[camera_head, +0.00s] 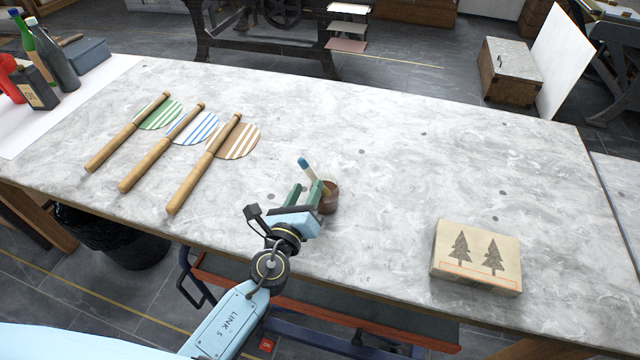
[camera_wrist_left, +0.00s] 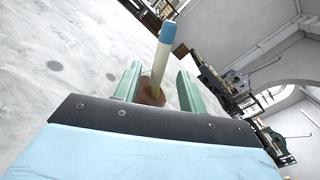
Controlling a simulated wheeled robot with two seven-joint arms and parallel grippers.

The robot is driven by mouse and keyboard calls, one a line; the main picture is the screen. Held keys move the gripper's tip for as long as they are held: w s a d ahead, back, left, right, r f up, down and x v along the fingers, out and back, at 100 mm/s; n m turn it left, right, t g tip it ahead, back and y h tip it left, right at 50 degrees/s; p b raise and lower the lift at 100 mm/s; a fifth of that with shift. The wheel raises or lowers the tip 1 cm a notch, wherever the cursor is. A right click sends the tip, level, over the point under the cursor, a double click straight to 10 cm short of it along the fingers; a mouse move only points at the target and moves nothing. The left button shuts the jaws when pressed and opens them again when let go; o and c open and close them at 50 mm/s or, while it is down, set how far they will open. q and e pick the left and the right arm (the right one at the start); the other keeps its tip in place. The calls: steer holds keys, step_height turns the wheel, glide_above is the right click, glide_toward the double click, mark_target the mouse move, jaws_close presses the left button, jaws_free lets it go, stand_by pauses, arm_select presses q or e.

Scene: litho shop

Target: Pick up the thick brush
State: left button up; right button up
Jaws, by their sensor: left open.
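One brush (camera_head: 306,168) with a pale handle and a blue end stands tilted in a small brown cup (camera_head: 329,197) on the marble-topped table. In the left wrist view the brush (camera_wrist_left: 161,62) rises between the two green fingers, and part of the brown cup (camera_wrist_left: 150,93) shows behind it. My left gripper (camera_head: 305,190) is open at the cup, with its fingers on either side of the brush. I cannot tell whether they touch it. The brush's lower end is hidden in the cup. My right gripper is not in view.
Three wooden-handled tools (camera_head: 190,178) with striped round heads lie on the left of the table. A block with two tree prints (camera_head: 477,258) lies at the front right. Bottles (camera_head: 54,55) stand at the far left. The table's middle and back are clear.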

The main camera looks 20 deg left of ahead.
mark_target(311, 179)
arm_select(q)
steer(key=w, duration=0.5)
steer(key=shift+w+d, duration=0.1)
steer(key=shift+d, duration=0.05)
jaws_close()
